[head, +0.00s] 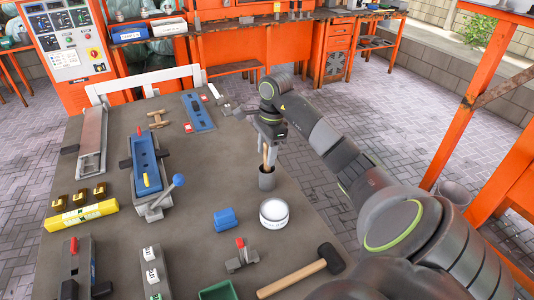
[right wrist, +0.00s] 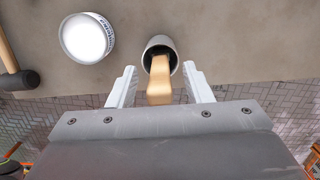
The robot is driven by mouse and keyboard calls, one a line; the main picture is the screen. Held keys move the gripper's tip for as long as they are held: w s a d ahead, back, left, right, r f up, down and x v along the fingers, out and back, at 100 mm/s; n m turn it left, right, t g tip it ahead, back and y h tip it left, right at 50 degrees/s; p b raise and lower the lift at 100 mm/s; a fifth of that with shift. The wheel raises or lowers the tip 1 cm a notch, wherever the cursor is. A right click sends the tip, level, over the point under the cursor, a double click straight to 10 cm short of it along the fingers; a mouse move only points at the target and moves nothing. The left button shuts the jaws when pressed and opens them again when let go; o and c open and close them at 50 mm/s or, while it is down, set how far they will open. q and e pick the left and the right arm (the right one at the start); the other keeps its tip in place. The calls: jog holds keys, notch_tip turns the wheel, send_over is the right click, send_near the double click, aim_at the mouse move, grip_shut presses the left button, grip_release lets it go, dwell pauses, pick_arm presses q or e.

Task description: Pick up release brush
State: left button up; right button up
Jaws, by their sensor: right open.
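In the right wrist view the handle (right wrist: 159,88) rises from the cup (right wrist: 158,48) toward the camera; the bristle end is hidden inside the cup. My right gripper (head: 268,142) is over the cup from above. In the right wrist view its two pale fingers (right wrist: 158,82) are apart, one on each side of the handle, with a gap on both sides. My left gripper is in neither view.
A white round tub (head: 274,213) stands just in front of the cup; it also shows in the right wrist view (right wrist: 88,38). A mallet (head: 304,272) lies near the front right edge. A blue block (head: 225,219) and a blue mould (head: 145,164) are to the left.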

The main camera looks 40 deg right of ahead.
jog(key=shift+f, duration=0.7)
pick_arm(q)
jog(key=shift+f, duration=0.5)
pick_arm(e)
jog(key=shift+r, duration=0.1)
grip_shut()
